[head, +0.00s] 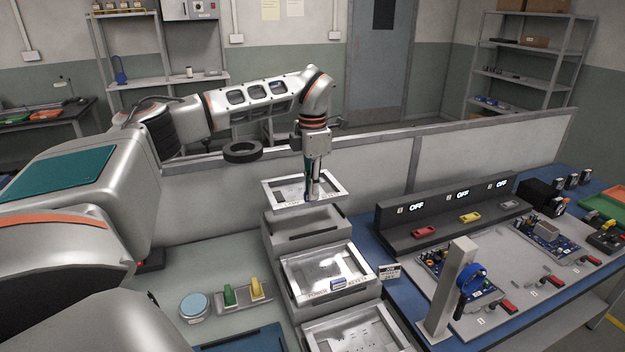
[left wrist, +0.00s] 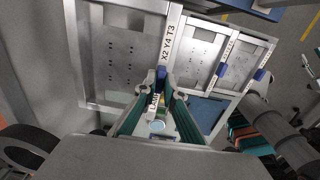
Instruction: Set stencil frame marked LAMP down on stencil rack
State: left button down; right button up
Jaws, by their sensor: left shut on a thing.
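The stencil frame (head: 271,199), a silver rectangle with a thin perforated sheet, is held about level over the top, rear step of the stencil rack. It fills the left of the left wrist view (left wrist: 124,12), where a small white label that seems to read LAMP shows between the fingers. My left gripper (head: 311,196) points down and is shut on the frame's grip. The stepped grey stencil rack (head: 283,240) has a bare top step; lower steps hold two other silver frames (head: 362,271) (head: 310,336). Whether the held frame touches the rack is unclear.
A low partition (head: 385,145) runs behind the rack. Right of it stand a dark console (head: 395,220) with OFF signs and a pale post (head: 448,290) with a blue ring. A round tin (head: 194,306) and green and yellow items (head: 230,295) lie left.

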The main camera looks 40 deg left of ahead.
aim_at(312, 205)
pick_arm(q)
jog(key=shift+w+a+f, duration=0.1)
jog(key=shift+a, duration=0.05)
jog(key=shift+f, duration=3.3)
jog(key=shift+f, duration=0.75)
jog(key=c, duration=2)
grip_release()
jog(key=shift+c, duration=0.2)
